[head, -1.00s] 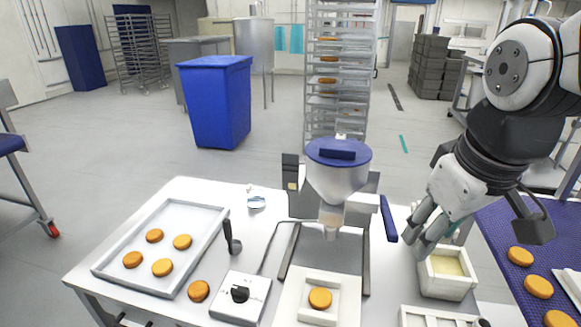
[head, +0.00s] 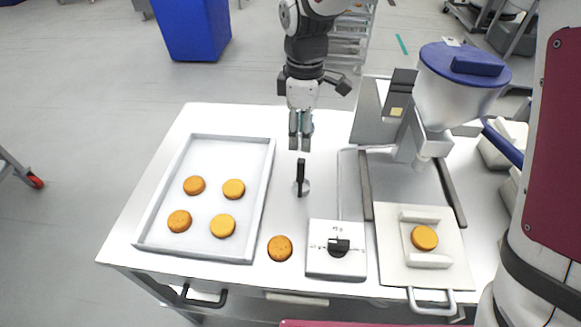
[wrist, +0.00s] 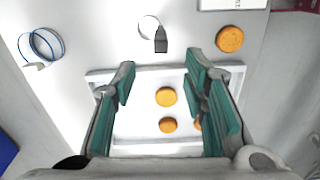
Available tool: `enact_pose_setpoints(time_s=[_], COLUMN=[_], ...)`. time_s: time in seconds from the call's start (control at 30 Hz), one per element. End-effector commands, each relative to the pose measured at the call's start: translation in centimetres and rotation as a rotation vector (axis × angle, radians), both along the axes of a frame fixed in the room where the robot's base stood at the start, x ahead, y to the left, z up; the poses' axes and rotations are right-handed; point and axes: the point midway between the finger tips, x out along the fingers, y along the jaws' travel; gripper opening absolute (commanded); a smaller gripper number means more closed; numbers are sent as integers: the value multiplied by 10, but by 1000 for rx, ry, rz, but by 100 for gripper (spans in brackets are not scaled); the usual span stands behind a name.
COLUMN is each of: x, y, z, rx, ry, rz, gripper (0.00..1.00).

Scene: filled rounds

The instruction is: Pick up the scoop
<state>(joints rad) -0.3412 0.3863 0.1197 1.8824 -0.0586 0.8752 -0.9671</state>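The scoop (head: 301,178) stands on the white table with its black handle pointing up and its small metal bowl at the base. It also shows in the wrist view, with its dark handle (wrist: 161,41) beyond my fingertips. My gripper (head: 300,144) hangs fingers-down above and just behind the scoop in the head view. In the wrist view my gripper (wrist: 160,82) has its two green-padded fingers wide apart with nothing held between them. The scoop is apart from both fingers.
A tray (head: 262,190) with several orange rounds lies left of the scoop. One loose round (head: 280,248) and a dial box (head: 322,264) are in front. The filling machine (head: 460,95) stands to the right. A blue-rimmed clear object (wrist: 41,46) shows in the wrist view.

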Motion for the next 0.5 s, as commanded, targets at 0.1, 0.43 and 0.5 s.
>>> enact_pose_setpoints(time_s=[0.1,0.43,0.5], x=[-1,-1,-1], y=[0,-1,-1], z=[-16,-73,-79], rx=[-3,-3,-2], ry=[4,4,2], rz=[2,0,0], gripper=[40,40,40])
